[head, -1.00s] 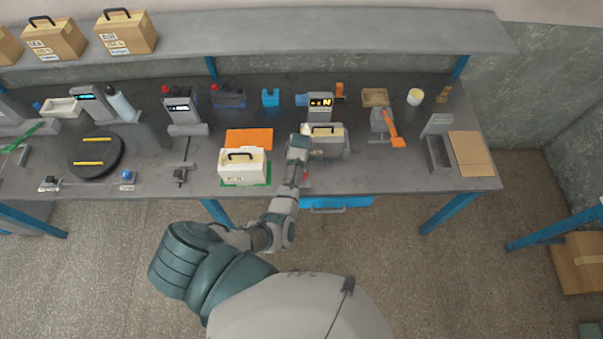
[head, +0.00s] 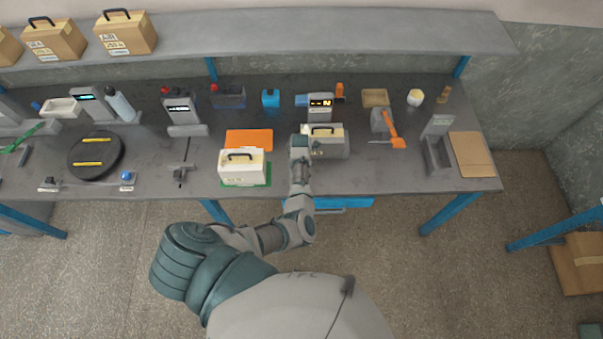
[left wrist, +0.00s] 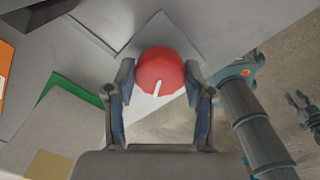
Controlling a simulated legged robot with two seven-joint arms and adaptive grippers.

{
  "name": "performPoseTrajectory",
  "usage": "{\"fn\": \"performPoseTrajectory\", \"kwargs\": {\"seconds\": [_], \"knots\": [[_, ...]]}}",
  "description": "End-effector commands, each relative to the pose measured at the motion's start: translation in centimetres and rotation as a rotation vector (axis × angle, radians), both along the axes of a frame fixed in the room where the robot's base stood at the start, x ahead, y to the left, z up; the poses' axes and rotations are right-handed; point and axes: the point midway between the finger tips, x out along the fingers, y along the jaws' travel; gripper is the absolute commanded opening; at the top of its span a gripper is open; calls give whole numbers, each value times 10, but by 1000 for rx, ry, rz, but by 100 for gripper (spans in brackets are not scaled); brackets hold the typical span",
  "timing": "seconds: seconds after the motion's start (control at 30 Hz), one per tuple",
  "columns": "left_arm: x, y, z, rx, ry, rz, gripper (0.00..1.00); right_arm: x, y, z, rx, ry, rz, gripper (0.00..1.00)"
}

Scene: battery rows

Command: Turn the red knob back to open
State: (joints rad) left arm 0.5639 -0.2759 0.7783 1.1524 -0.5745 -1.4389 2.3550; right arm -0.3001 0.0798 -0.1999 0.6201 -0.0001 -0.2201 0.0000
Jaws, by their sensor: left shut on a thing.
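The red knob (left wrist: 161,72) is round, with a white line on its face. In the left wrist view the line points toward the bottom of the picture, tilted slightly left. My left gripper (left wrist: 161,92) has its two fingers on either side of the knob and is shut on it. In the head view my left gripper (head: 301,146) is at the bench beside the grey unit (head: 334,151), and the knob is hidden there. A dark, jaw-like part shows small at the right of the left wrist view; its state is unclear.
A white case (head: 242,171) stands on a green mat (head: 246,185), just left of my left arm. A second case (head: 323,134) with a handle sits at the grey unit, near a lit display (head: 320,103). An orange mat (head: 249,138) lies behind the white case.

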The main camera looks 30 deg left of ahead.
Motion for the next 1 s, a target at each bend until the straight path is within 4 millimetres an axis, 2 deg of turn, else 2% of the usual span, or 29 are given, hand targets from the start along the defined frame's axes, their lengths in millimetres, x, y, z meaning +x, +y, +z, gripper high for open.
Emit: {"fn": "performPoseTrajectory", "kwargs": {"seconds": [0.6,1.0], "knots": [[2,3,2,5,-8,544,18,0,0,-9,0,0,0,40],[1,2,2,4,-5,714,18,-1,0,-13,0,1,0,40]]}}
